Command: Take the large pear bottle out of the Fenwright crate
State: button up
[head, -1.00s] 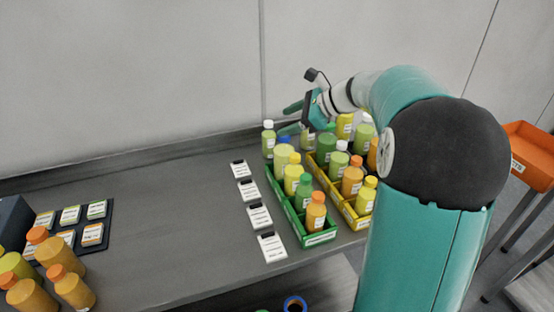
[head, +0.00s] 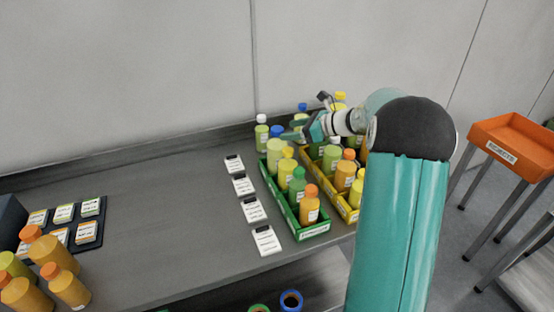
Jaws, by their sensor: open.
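A green crate (head: 314,231) and a yellow crate (head: 345,208) stand side by side on the grey bench. Their front labels are too small to read, so I cannot tell which is Fenwright. In the green crate stand a pale green bottle with a blue cap (head: 276,149), a yellow-capped bottle (head: 287,170), a green-capped bottle (head: 298,186) and an orange bottle (head: 310,208). The pale green one looks pear-coloured; its label is unclear. My gripper (head: 291,136) is open, its fingers pointing left, close to the blue-capped bottle's right side. I cannot tell whether they touch.
A white-capped bottle (head: 261,134) stands behind the green crate. Several white label cards (head: 254,209) lie left of it. Orange-capped bottles (head: 46,250) stand front left. An orange tray (head: 515,140) is at right. The bench's middle left is clear.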

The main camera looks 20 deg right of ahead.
aim_at(277, 128)
jog(key=x, duration=0.6)
jog(key=shift+c, duration=0.4)
jog(key=shift+r, duration=0.1)
grip_shut()
